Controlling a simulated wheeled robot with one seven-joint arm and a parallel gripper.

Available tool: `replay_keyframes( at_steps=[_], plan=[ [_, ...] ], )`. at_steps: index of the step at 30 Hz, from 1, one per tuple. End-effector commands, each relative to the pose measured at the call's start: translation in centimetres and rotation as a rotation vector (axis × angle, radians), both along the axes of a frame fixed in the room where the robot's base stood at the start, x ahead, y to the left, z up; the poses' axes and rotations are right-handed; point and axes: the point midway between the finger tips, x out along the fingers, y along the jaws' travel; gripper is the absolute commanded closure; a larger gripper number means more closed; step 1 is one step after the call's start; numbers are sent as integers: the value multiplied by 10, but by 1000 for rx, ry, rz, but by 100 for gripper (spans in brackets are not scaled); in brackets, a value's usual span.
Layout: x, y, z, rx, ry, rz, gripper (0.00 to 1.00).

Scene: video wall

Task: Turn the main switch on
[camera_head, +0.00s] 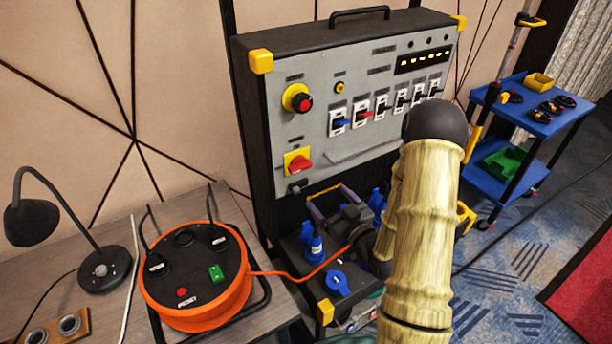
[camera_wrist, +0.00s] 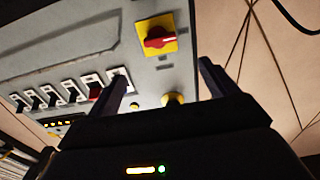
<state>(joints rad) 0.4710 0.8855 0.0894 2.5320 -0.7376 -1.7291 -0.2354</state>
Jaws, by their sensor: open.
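The main switch (camera_head: 298,161) is a red rotary knob on a yellow square plate, low on the left of the grey control panel. It also shows in the wrist view (camera_wrist: 157,40), where its red handle lies roughly level with a pale mark near its right end. My gripper (camera_wrist: 163,72) is open and empty, with one dark finger on each side of the view. The knob appears between and beyond the fingertips, apart from them. In the head view my arm covers part of the panel's lower right, and the gripper is hard to make out there.
A row of breakers (camera_head: 382,107) runs to the right. An orange cable reel (camera_head: 194,272) and a black lamp (camera_head: 100,268) stand on the left table. A blue trolley (camera_head: 522,112) stands right.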

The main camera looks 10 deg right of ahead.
Motion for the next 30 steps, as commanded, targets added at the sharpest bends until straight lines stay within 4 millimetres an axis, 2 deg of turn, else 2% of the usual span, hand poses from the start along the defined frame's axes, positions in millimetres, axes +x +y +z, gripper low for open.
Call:
replay_keyframes(
  at_steps=[3, 21, 25, 30],
  plan=[
    [18, 7, 5, 1, -3, 2, 15],
    [114, 39, 4, 1, -2, 3, 15],
    [124, 43, 3, 0, -1, 4, 15],
    [127, 45, 2, 1, 0, 5, 15]
  ],
)
